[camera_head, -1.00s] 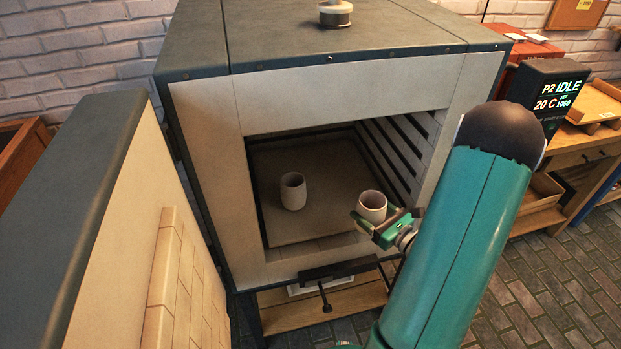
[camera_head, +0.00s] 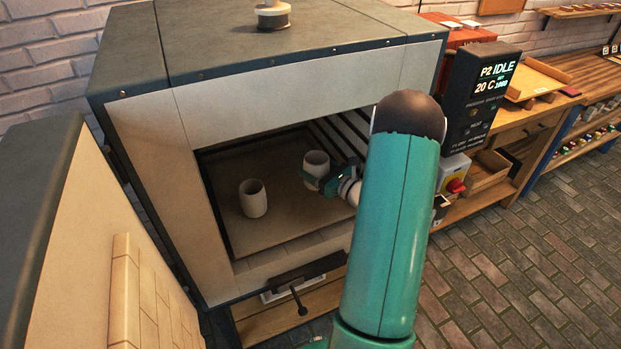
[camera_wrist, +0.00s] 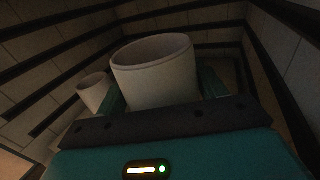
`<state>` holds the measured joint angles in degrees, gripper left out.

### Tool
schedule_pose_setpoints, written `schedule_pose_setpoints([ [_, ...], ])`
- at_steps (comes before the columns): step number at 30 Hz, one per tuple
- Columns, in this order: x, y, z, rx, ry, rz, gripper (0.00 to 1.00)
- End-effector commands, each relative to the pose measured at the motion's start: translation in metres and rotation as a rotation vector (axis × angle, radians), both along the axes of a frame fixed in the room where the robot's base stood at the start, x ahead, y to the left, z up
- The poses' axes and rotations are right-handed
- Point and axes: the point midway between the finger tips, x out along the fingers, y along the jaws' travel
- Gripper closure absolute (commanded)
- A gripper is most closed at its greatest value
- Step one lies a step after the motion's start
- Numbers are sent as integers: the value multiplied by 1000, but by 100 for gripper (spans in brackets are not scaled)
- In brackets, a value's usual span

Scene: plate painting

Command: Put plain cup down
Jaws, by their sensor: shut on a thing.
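A plain pale cup (camera_head: 317,166) is in my gripper (camera_head: 326,183), inside the open kiln (camera_head: 225,262). In the wrist view the held cup (camera_wrist: 156,72) stands upright between the green fingers of my gripper (camera_wrist: 160,98). The head view does not show clearly whether its base touches the kiln shelf (camera_head: 280,222). A second pale cup (camera_head: 253,198) stands upright on the shelf, to the left of the held one and apart from it. It also shows in the wrist view (camera_wrist: 95,92), behind and to the left.
The open kiln door (camera_head: 120,250) stands at the left. Grooved side walls (camera_head: 345,140) close in the right of the chamber, near my gripper. The control box (camera_head: 482,95) reads idle, 20 C. Bare shelf lies around the second cup.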

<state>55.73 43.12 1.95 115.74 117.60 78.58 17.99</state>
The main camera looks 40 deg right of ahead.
Motion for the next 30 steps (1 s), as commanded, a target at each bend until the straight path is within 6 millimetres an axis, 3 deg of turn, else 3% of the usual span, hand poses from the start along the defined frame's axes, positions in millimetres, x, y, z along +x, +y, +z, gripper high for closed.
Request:
schedule_pose_setpoints([
  [5, 37, -9, -2, 1, -2, 3, 61],
  [7, 34, -9, -17, 4, 1, 0, 61],
  [14, 34, -9, -37, 1, -1, 1, 61],
  [20, 33, -8, -66, 2, 0, 1, 61],
  [30, 37, -10, -70, -1, -2, 0, 61],
])
